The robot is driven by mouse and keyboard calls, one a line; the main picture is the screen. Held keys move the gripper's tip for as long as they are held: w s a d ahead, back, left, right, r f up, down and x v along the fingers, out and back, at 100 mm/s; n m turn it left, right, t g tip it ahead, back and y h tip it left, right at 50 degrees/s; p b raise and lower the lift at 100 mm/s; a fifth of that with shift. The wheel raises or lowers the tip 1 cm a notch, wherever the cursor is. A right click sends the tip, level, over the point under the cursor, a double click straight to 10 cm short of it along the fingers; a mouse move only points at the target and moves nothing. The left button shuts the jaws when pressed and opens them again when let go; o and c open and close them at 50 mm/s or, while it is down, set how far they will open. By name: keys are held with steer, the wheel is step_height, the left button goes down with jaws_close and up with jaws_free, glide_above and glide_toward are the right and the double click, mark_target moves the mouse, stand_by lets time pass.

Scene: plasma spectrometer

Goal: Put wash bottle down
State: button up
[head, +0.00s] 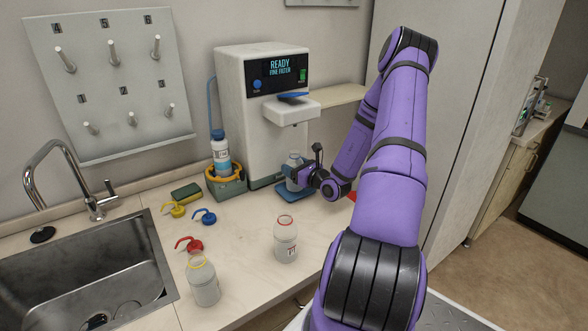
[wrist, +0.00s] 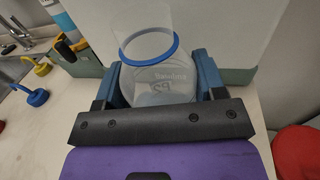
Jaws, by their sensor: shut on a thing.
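The bottle has no cap on. Its base is hidden by my gripper, so I cannot tell whether it touches the tray.
The white machine (head: 238,115) reads "READY". A red-ringed bottle (head: 286,242) and a yellow-ringed bottle (head: 204,282) stand on the counter. Yellow (head: 174,210), blue (head: 205,216) and red (head: 190,244) nozzle caps lie near the sink (head: 85,270). A bottle (head: 220,158) stands in a green holder.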

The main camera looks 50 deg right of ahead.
steer(key=shift+f, duration=0.3)
steer(key=shift+f, duration=0.1)
steer(key=o, duration=1.1)
